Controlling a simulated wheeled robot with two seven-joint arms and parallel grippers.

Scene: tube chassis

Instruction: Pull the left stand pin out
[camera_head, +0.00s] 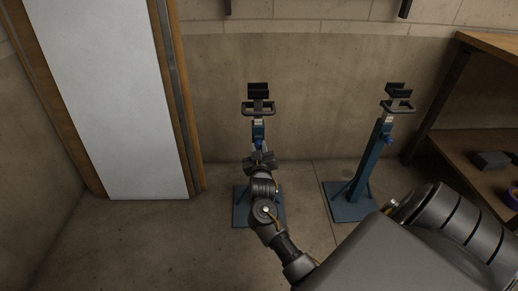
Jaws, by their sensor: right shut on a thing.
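The left stand (258,131) is a blue post with a black cradle on top and a blue square base on the floor. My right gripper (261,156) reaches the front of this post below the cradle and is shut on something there. The pin of the left stand is hidden behind the gripper, so I cannot tell how far in it sits. The right stand (370,165) is a similar blue post, with a small blue pin (388,140) showing on its side. My left gripper is not in view.
A white door panel (105,95) in a wooden frame is at the left. A wooden shelf (490,42) stands at the right, with a dark box (491,160) and a purple roll (514,197) on its lower board. The floor at the left front is clear.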

